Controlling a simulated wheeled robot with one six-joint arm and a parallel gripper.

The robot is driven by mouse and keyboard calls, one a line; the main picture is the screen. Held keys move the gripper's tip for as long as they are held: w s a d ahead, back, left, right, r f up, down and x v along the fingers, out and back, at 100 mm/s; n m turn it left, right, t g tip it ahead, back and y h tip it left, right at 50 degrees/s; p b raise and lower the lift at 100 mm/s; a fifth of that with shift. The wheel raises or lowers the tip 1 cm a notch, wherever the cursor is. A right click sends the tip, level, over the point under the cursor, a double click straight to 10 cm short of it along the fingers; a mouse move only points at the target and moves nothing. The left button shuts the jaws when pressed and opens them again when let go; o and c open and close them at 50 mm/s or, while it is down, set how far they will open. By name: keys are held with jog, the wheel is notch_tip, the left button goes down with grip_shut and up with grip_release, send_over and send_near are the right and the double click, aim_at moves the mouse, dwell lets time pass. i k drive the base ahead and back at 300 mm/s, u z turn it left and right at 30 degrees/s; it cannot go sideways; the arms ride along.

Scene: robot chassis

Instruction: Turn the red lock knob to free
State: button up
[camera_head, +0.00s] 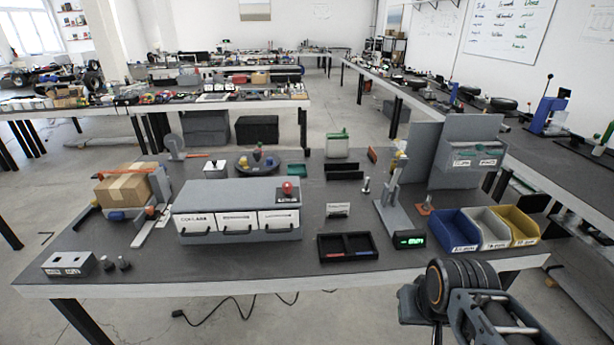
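The red lock knob (288,187) sits on a small dark base at the top right of a grey three-drawer cabinet (232,190). The base carries a small label that is too small to read. The knob's turned position cannot be made out. The drawers (237,222) have white labelled fronts and look closed. Part of my arm (462,295) shows at the bottom right, in front of the table's near edge and well away from the knob. No gripper fingers can be made out.
The dark table (150,263) also holds a cardboard box (127,189) at left, a black divided tray (347,256), a grey upright stand (394,210) and blue, white and yellow bins (456,243) at right. Bare tabletop lies in front of the cabinet.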

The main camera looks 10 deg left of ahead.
aim_at(287, 186)
jog(key=u, duration=0.15)
jog(key=i, duration=0.8)
jog(key=u, duration=0.95)
jog(key=i, duration=0.35)
jog(key=u, duration=0.25)
